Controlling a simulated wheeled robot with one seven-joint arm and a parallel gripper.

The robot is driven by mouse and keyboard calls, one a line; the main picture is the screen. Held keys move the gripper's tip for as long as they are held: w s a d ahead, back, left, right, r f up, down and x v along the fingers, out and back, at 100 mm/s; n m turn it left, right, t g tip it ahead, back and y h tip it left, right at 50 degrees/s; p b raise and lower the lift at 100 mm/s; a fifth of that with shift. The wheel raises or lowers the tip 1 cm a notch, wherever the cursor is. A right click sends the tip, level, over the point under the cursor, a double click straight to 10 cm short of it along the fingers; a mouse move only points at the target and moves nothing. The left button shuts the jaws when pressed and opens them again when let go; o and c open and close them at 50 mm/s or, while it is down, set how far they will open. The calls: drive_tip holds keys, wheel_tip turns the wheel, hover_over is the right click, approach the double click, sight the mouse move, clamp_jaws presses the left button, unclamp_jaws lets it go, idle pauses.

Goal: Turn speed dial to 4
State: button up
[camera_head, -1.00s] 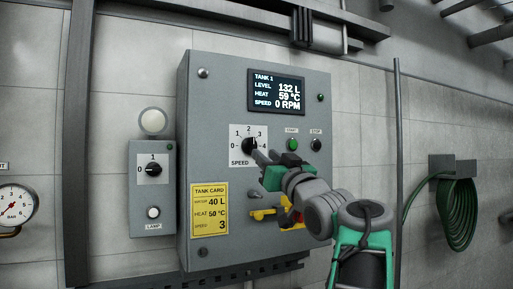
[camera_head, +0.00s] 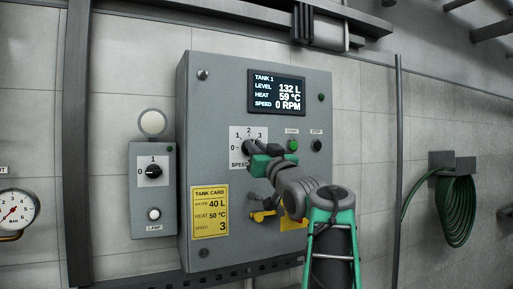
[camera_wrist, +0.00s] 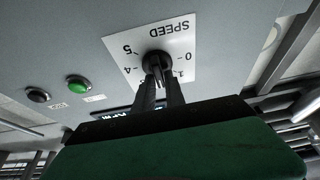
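The black speed dial (camera_head: 246,146) sits on a white scale plate on the grey tank panel (camera_head: 215,110). In the head view, marks 0 to 3 show around it, and my gripper hides the right side of the plate. My gripper (camera_head: 255,148) reaches in from the lower right with its fingertips at the dial. In the wrist view the plate is upside down, and the dial (camera_wrist: 156,62) is at the tips of my two close-set fingers (camera_wrist: 160,85). Marks 4 and 5 show there. I cannot tell whether the fingers press on the knob. The pointer's setting is hidden.
The display (camera_head: 277,92) reads speed 0 RPM. A green button (camera_head: 292,145) and a black button (camera_head: 316,146) are right of the dial. The tank card (camera_head: 209,212) is below left. A lamp switch box (camera_head: 144,205) is left. A yellow handle (camera_head: 262,215) is below my gripper.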

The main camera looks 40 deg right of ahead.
clamp_jaws()
drive_tip(key=shift+m+h, duration=0.4)
drive_tip(key=shift+m, duration=0.2)
drive_tip(key=m+g+h+p, duration=0.1)
drive_tip(key=m+g, duration=0.1)
drive_tip(key=m, duration=0.5)
drive_tip(key=m+g+h+p, duration=0.1)
drive_tip(key=m+g+h, duration=0.1)
drive_tip(key=m, duration=0.5)
drive_tip(key=m+g+h+p, duration=0.1)
drive_tip(key=m+g, duration=0.2)
drive_tip(key=m, duration=0.4)
drive_tip(key=shift+d+f, duration=0.1)
drive_tip(key=shift+g, duration=0.3)
drive_tip(key=shift+o, duration=2.3)
unclamp_jaws()
